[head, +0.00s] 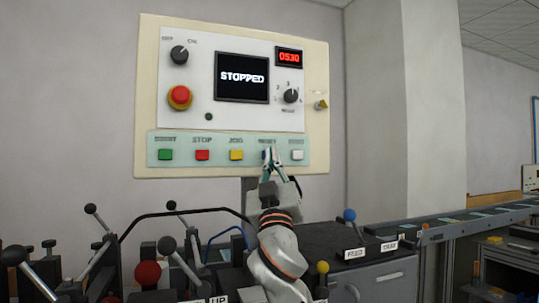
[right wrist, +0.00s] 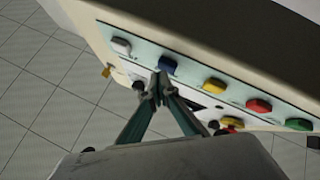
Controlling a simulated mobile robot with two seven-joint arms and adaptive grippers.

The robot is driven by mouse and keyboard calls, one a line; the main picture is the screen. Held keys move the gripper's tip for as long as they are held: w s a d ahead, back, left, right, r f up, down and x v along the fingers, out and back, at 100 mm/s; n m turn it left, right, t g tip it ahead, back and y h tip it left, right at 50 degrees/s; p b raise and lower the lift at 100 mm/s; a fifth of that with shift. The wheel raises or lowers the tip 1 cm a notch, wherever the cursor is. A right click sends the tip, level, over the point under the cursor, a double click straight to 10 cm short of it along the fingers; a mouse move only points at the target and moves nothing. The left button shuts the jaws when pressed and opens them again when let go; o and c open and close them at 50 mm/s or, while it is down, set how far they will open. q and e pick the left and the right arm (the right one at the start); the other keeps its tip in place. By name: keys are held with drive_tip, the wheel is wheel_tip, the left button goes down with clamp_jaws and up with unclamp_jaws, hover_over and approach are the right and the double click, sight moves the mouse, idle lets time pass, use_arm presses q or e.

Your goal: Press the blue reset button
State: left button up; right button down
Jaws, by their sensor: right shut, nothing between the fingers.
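The control panel (head: 320,150) is a cream board on the wall. A pale green strip (head: 220,162) along its bottom holds a row of buttons. The blue reset button (right wrist: 168,66) shows clearly in the right wrist view, second in from the white button. In the head view my fingers largely cover it under the RESET label. My right gripper (head: 269,152) is shut and empty, its fingertips in front of that button. In the right wrist view the fingertips (right wrist: 158,84) sit just beside the blue button. I cannot tell whether they touch it. My left gripper is not in view.
Green (head: 166,154), red (head: 202,155) and yellow (head: 236,155) buttons lie left of my fingers, a white one (head: 297,155) right. The screen (head: 241,77) reads STOPPED. A red emergency knob (head: 180,95) sits upper left. Ball-topped levers (head: 167,246) stand below.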

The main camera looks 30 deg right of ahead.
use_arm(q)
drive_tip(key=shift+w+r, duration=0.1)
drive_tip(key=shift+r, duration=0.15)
use_arm(e)
drive_tip(key=shift+s+a, duration=0.15)
drive_tip(key=shift+s, duration=0.25)
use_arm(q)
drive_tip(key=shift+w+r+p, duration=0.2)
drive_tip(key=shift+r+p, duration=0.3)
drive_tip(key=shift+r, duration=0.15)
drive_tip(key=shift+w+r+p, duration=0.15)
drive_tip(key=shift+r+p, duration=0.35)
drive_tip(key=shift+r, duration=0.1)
use_arm(e)
drive_tip(key=s, duration=0.2)
drive_tip(key=s+a, duration=0.1)
drive_tip(key=s, duration=0.2)
